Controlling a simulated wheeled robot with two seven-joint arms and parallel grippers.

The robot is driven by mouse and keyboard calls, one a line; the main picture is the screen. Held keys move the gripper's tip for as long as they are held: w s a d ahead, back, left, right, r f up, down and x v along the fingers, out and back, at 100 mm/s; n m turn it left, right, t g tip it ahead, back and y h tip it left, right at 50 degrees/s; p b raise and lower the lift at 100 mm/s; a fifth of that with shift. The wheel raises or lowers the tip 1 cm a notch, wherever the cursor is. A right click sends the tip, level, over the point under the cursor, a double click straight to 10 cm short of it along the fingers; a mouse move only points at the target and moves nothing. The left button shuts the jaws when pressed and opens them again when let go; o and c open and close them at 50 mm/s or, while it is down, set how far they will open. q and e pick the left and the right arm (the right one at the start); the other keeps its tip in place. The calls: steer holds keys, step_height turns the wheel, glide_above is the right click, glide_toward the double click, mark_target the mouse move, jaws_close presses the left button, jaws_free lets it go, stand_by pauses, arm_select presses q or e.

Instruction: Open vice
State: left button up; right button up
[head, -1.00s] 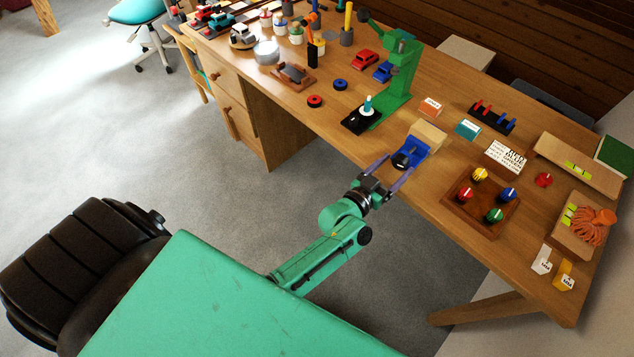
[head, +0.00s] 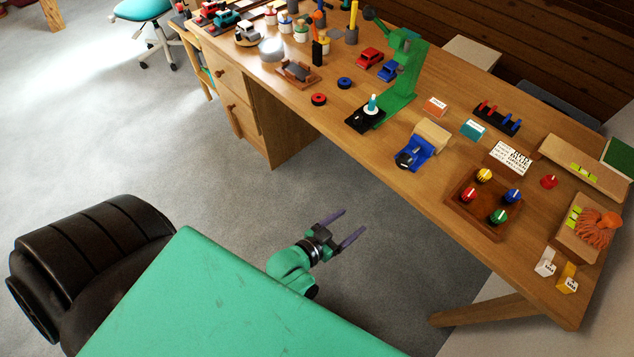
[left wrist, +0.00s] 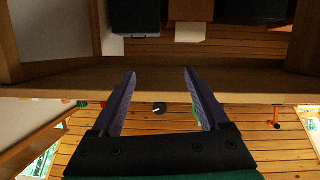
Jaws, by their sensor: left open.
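The blue vice (head: 421,152) sits at the front edge of the wooden bench, with a dark round part (head: 404,158) facing the front. A pale wooden block (head: 431,135) is at its back; I cannot tell whether the jaws grip it. My left gripper (head: 353,220) is open and empty, in the air in front of the bench and well short of the vice. In the left wrist view its two fingers (left wrist: 160,71) are spread with nothing between them. I cannot make out the vice surely there. My right gripper is not in view.
The bench edge (head: 385,177) lies between my left gripper and the bench top. A green press (head: 403,75) stands behind the vice to the left. A wooden board with coloured knobs (head: 470,217) is to its right. The floor before the bench is clear.

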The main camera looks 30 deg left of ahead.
arm_select(q)
steer(key=s+a+f+g, duration=0.2)
steer(key=s+f, duration=0.1)
steer(key=f, duration=0.4)
steer(key=s+a+f+g+y, duration=0.1)
steer(key=s+a+f+g, duration=0.2)
steer(key=f, duration=0.5)
steer(key=shift+s+a+y, duration=0.2)
steer(key=shift+s+y, duration=0.1)
steer(key=shift+s, duration=0.25)
steer(key=t+h+b, duration=0.1)
steer(key=t+h, duration=0.1)
steer(key=t, duration=0.6)
glide_toward(401, 163)
steer(key=shift+n, duration=0.4)
steer(key=x, duration=0.9)
steer(key=shift+s, duration=0.1)
